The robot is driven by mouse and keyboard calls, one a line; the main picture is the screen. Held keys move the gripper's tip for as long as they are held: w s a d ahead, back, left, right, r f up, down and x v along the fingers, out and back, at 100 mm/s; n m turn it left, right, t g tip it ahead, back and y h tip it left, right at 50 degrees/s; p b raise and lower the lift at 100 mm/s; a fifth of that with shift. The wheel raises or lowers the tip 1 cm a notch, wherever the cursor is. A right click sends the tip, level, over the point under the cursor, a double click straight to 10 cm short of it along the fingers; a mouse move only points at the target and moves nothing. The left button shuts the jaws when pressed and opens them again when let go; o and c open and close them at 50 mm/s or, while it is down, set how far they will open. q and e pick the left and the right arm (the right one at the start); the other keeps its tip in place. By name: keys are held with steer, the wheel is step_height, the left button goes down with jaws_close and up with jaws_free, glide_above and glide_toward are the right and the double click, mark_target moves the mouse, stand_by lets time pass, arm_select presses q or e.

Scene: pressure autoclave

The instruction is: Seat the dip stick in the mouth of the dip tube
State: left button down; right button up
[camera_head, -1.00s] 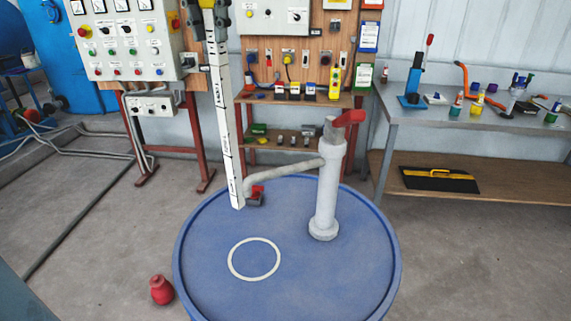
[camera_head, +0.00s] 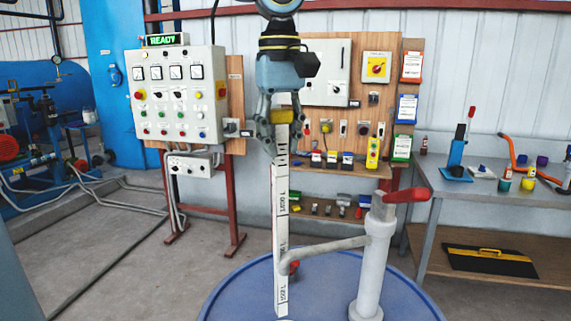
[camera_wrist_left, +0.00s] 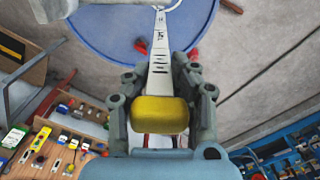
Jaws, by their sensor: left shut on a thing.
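The dip stick (camera_head: 280,230) is a long white ruled bar with black marks and a yellow head (camera_head: 282,116). My left gripper (camera_head: 280,135) is shut on its yellow head and holds it upright above the blue round drum top. In the left wrist view the yellow head (camera_wrist_left: 160,115) sits between the fingers (camera_wrist_left: 162,105) and the white bar runs away from them. The stick's lower end is in front of the drum, beside the grey pipe. I cannot make out the mouth of the dip tube for certain. My right gripper is not in view.
A grey upright pipe (camera_head: 374,265) with a red handle (camera_head: 408,195) and a side spout stands on the blue drum (camera_head: 240,285), close right of the stick. Behind are a control panel (camera_head: 180,100), a tool board and a grey bench (camera_head: 480,190).

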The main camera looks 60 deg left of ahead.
mark_target(281, 176)
arm_select(q)
step_height(281, 176, down, 4)
steer(key=shift+r, duration=0.2)
steer(key=shift+f, duration=0.15)
steer(key=c, duration=1.1)
jaws_free()
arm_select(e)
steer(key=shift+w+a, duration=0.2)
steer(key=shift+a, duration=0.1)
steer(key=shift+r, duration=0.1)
